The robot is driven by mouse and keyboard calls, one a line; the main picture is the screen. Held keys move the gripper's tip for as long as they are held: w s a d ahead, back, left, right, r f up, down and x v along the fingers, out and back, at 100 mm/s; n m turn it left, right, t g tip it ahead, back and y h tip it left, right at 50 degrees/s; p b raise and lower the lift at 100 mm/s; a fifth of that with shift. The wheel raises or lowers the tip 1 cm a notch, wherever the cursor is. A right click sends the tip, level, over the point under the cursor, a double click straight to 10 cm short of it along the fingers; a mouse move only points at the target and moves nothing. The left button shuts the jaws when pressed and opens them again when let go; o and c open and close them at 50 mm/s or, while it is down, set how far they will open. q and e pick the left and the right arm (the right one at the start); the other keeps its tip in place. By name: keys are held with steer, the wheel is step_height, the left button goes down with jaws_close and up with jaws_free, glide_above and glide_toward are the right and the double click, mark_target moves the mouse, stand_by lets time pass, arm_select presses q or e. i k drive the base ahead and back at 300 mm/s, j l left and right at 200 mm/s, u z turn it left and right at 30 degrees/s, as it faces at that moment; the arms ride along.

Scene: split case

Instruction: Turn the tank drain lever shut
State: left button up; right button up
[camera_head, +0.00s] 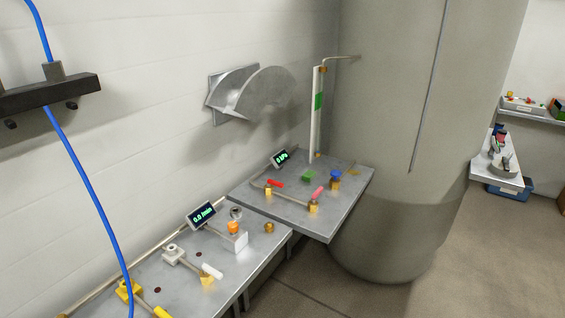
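The large grey tank (420,120) stands at the centre right, with a white upright gauge (316,130) bearing a green band in front of its left side. On the metal bench (345,205) before it are small valves: a red lever (275,183), a pink lever (317,193), a green handle (307,176) and a blue knob (335,174). I cannot tell which of them is the tank drain lever, or whether any is open or shut. Neither of my grippers is in view.
A lower bench (262,250) at the front left carries an orange knob (233,227), a white lever (212,271), a yellow lever (160,312) and a display (201,215). A metal hood (250,95) juts from the wall. Floor (310,285) is clear in front.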

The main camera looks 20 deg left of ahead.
mark_target(270, 181)
steer(key=i+l+u, duration=0.1)
steer(key=i+u, duration=0.2)
steer(key=i, duration=0.15)
steer(key=i+l+u, duration=0.3)
steer(key=i, duration=0.15)
steer(key=i+l+u, duration=0.3)
steer(key=i, duration=0.15)
steer(key=j, duration=0.1)
